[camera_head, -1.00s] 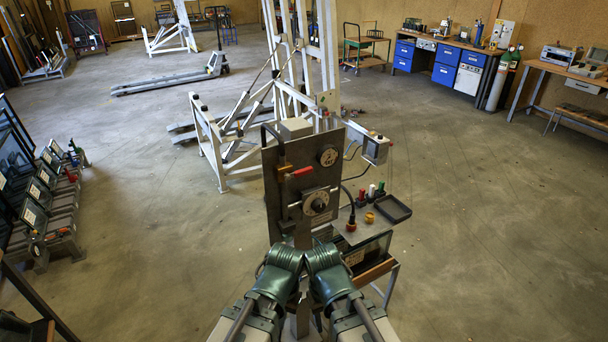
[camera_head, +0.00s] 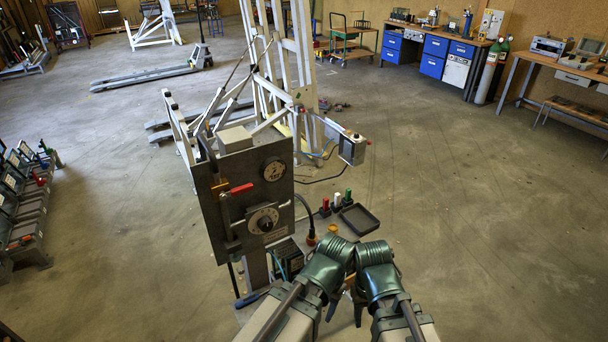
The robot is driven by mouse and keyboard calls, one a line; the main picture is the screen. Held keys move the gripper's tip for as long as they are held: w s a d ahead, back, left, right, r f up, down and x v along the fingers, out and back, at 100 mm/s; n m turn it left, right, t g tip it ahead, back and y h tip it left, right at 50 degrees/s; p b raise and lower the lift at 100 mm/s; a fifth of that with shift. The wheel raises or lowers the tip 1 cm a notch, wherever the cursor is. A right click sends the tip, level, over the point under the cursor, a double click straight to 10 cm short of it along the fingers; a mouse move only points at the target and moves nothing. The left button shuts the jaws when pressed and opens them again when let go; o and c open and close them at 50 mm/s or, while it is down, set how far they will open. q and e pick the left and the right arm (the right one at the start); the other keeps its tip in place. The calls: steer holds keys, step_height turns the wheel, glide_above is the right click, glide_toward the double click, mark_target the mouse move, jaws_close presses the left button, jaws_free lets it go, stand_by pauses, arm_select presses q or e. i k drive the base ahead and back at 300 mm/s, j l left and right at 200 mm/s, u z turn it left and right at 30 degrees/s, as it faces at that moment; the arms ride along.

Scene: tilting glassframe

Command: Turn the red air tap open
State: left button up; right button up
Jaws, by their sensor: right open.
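The red air tap (camera_head: 241,188) is a red lever on a pipe at the upper left of the grey panel's front. Its handle lies roughly level, pointing right across the panel. My right gripper (camera_head: 347,304) is small and partly hidden between my green-jointed arms, low in the picture. It is open, to the right of and below the tap and well apart from it. I cannot pick out my left gripper; my arms cover that area.
The grey panel (camera_head: 214,215) also carries a round gauge (camera_head: 274,170) and a dial (camera_head: 263,220). A dark tray (camera_head: 360,219) and small coloured-topped items stand right of it. A white frame (camera_head: 296,75) rises behind. Open floor lies to the right.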

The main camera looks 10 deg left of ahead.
mark_target(234, 192)
steer(key=i+l+z, duration=0.6)
steer(key=i+z, duration=0.25)
steer(key=i+l+z, duration=0.1)
steer(key=i+z, duration=0.35)
steer(key=i+l, duration=0.1)
steer(key=i, duration=0.6)
steer(key=i+u, duration=0.2)
steer(key=u, duration=0.15)
steer(key=i+u, duration=0.2)
steer(key=u, duration=0.15)
steer(key=i+l+u, duration=0.15)
steer(key=u, duration=0.2)
steer(key=i+u, duration=0.15)
steer(key=u, duration=0.35)
steer(key=i+l+u, duration=0.1)
steer(key=u, duration=0.4)
steer(key=i+l+u, duration=0.1)
steer(key=u, duration=0.4)
steer(key=l+u, duration=0.15)
steer(key=u, duration=0.35)
steer(key=i+l+u, duration=0.15)
steer(key=u, duration=0.35)
steer(key=i+l+u, duration=0.2)
steer(key=u, duration=0.25)
steer(key=i+l+u, duration=0.1)
steer(key=l+u, duration=0.15)
steer(key=u, duration=0.25)
steer(key=l+u, duration=0.3)
steer(key=u, duration=0.2)
steer(key=i, duration=0.05)
